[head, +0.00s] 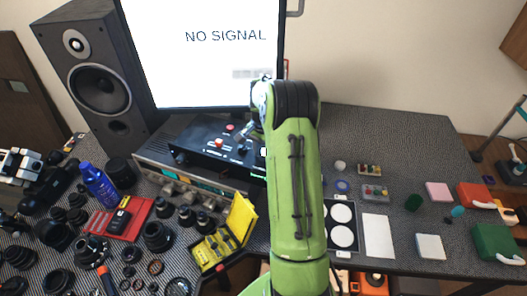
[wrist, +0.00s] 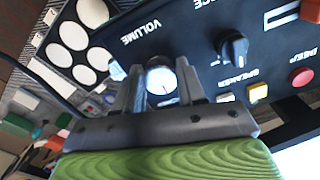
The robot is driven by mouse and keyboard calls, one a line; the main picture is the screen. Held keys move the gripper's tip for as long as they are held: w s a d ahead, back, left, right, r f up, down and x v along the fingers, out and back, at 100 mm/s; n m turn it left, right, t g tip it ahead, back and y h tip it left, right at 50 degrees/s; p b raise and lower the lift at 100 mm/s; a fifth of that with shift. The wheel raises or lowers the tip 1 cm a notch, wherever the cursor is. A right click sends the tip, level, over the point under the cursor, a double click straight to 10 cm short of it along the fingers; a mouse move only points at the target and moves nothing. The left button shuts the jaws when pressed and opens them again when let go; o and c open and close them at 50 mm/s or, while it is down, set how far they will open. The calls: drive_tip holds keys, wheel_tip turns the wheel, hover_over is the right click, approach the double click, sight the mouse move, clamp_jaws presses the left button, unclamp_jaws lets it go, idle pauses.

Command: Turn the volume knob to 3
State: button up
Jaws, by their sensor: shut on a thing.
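The volume knob (wrist: 161,84) shows in the wrist view as a round, pale-faced knob with a small dark mark, beside the printed word VOLUME on a dark panel (wrist: 185,22). My gripper (wrist: 160,78) is shut on the knob, with one finger on each side of it. I cannot read any scale numbers around the knob; the fingers cover part of its surround. In the head view the black control box (head: 205,146) sits on a silver receiver (head: 155,150); my green arm hides its right end, the knob and most of my gripper.
Near the knob on the panel are a black pointer knob (wrist: 234,47), a yellow button (wrist: 257,92) and a red button (wrist: 301,77). A monitor (head: 200,70) and a speaker (head: 95,85) stand behind. Lenses and an open yellow case (head: 225,237) crowd the left and front.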

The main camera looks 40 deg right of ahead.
sight(263, 153)
drive_tip(key=shift+r, duration=0.1)
drive_tip(key=o, duration=1.1)
drive_tip(key=shift+c, duration=0.2)
wheel_tip(263, 153, up, 16)
drive_tip(key=p, duration=0.1)
drive_tip(key=shift+p, duration=0.4)
